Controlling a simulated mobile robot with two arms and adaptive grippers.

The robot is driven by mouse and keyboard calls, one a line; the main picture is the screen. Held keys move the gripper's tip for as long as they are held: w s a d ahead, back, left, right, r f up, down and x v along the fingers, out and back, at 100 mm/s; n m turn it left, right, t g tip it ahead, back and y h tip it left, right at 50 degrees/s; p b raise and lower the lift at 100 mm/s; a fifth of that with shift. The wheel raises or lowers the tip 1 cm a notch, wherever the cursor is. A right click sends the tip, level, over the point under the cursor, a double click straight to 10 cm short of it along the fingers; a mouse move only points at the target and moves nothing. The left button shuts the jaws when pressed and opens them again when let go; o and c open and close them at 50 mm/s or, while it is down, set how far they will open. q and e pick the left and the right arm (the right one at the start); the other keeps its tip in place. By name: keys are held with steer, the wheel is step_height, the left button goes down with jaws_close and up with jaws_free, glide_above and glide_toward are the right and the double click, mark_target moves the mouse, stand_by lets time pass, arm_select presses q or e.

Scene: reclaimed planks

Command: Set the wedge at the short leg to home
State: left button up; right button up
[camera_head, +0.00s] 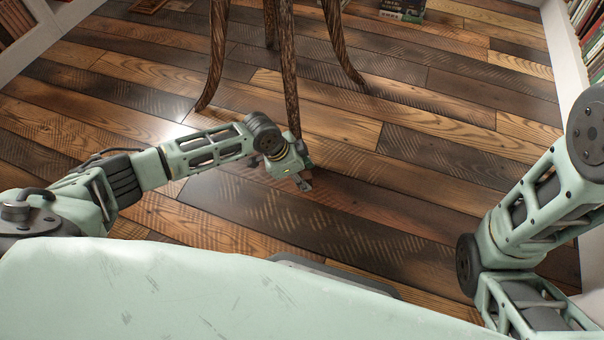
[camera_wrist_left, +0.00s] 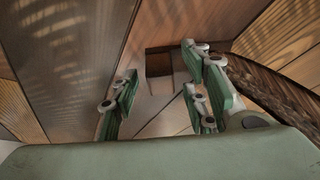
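My left gripper (camera_head: 301,180) is low over the floor, just in front of the foot of the near table leg (camera_head: 288,85). In the left wrist view its two green fingers (camera_wrist_left: 162,80) stand apart with a clear gap. A small brown block-like shape (camera_wrist_left: 160,61), which looks like the wedge, shows beyond that gap; I cannot see the fingers touching it. The dark carved leg (camera_wrist_left: 272,88) runs along the right of that view, close to the right finger. In the head view my gripper hides the wedge and the leg's foot. My right gripper is out of view.
Other carved legs stand behind, at the left (camera_head: 215,60) and right (camera_head: 341,45). Bookshelves line both sides (camera_head: 590,40). A dark box or book (camera_head: 402,10) lies at the back. The plank floor (camera_head: 430,150) is clear right of the gripper.

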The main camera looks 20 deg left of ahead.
arm_select(q)
steer(key=v, duration=1.2)
steer(key=shift+s, duration=0.1)
